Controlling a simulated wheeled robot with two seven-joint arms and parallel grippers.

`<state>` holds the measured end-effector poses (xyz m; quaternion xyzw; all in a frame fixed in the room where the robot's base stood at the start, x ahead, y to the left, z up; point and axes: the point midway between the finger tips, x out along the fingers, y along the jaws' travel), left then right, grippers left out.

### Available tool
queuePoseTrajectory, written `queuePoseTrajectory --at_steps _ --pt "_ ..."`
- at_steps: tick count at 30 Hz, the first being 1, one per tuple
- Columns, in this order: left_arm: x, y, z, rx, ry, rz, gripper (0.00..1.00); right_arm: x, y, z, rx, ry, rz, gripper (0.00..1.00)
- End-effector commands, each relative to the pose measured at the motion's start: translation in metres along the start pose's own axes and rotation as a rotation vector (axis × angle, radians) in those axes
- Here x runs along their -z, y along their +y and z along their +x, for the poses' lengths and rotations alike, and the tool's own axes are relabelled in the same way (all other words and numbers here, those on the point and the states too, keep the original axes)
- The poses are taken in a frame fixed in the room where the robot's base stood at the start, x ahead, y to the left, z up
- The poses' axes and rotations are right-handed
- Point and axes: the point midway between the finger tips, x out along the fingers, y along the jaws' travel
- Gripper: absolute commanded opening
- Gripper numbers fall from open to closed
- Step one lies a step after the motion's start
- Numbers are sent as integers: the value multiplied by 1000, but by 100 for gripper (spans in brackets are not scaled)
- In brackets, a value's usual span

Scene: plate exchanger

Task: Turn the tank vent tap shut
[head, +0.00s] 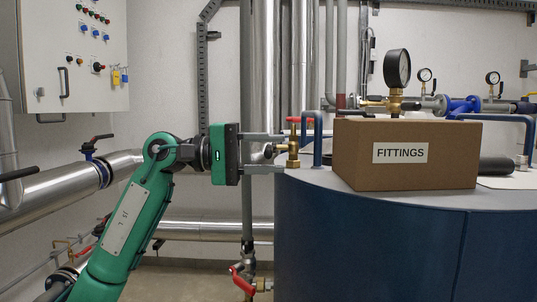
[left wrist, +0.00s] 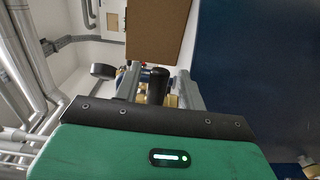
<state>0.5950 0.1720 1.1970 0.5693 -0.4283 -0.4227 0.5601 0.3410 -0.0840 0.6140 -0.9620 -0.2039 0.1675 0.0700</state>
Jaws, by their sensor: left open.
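The brass tank vent tap (head: 293,150) stands upright at the left rim of the blue tank (head: 360,240). It has a red top piece and a black knob (head: 268,151) facing left, towards my gripper. My left gripper (head: 282,153) is open, with one finger above the knob and one below it. In the left wrist view the black knob (left wrist: 155,82) lies between the two fingers (left wrist: 162,88), with brass parts behind it. I cannot tell whether either finger touches the knob. My right gripper is not in view.
A cardboard box marked FITTINGS (head: 405,155) stands on the tank top, right of the tap. A blue pipe hoop (head: 318,140) rises close beside the tap. A pressure gauge (head: 397,70) shows behind the box. Vertical pipes (head: 265,60) run behind my gripper.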

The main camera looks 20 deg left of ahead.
Motion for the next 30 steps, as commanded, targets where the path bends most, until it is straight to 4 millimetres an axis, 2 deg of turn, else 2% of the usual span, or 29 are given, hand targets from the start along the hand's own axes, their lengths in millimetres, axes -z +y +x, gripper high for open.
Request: queuePoseTrajectory --at_steps 5,15,21,25,30 --pt "1 0 -13 -1 3 0 41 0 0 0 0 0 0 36" --pt "1 -1 -87 1 5 -2 41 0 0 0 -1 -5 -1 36" --pt "1 -1 -122 1 2 -3 41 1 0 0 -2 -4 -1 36" --pt "0 0 -134 0 1 -1 41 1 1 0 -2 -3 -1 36" --pt "0 0 -138 0 0 0 41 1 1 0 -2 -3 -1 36"
